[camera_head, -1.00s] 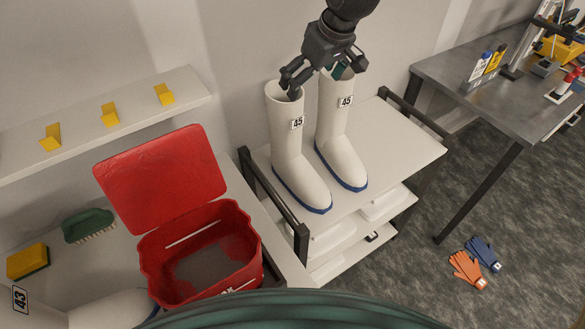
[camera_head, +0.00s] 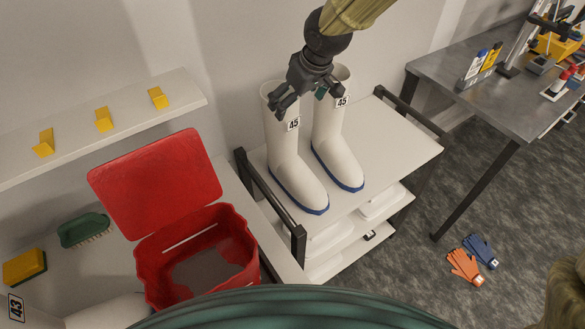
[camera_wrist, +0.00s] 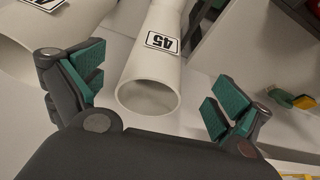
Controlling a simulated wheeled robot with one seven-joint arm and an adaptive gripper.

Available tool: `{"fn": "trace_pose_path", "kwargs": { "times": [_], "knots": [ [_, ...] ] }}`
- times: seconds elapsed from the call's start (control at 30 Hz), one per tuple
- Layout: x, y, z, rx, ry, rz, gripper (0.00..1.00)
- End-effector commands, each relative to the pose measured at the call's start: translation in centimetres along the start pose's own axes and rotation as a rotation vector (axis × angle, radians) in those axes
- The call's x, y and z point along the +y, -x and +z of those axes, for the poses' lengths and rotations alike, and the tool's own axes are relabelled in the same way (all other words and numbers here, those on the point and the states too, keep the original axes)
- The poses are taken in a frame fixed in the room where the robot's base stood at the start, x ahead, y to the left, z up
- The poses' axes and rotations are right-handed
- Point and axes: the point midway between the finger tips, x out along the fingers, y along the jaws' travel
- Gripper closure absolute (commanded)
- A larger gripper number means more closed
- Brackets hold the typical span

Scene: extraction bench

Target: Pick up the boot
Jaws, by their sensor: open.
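Two white boots with blue soles and "45" labels stand upright on a white cart: the left boot (camera_head: 283,150) and the right boot (camera_head: 331,142). My gripper (camera_head: 306,100) is open above their tops, hiding part of the rims. In the wrist view, the left boot (camera_wrist: 158,62) lies between my open jaws (camera_wrist: 150,97), its round opening facing me; the fingers stand apart from its wall. The right boot (camera_wrist: 22,48) shows at that view's left edge. Another boot (camera_head: 105,311), beside a "43" label, is mostly cut off at the lower left.
The cart (camera_head: 395,145) has dark side rails (camera_head: 272,205). Left of it stands an open red bin (camera_head: 200,240); a green brush (camera_head: 83,230) and yellow sponge (camera_head: 24,267) lie nearby. A grey table (camera_head: 500,105) is right; gloves (camera_head: 465,265) lie on the floor.

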Motion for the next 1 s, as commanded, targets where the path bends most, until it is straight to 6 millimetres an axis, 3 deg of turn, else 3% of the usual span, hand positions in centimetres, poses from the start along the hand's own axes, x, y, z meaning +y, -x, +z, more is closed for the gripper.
{"fn": "trace_pose_path", "kwargs": {
  "times": [0.33, 0.67, 1.0],
  "knots": [
    [0.2, -3.4, -0.2, -0.001, -0.001, 0.002, 0.0],
    [0.2, -3.9, -0.2, 0.001, -0.001, 0.002, 0.0],
    [0.2, -3.9, -0.1, 0.001, -0.001, 0.002, 0.58]
  ]
}}
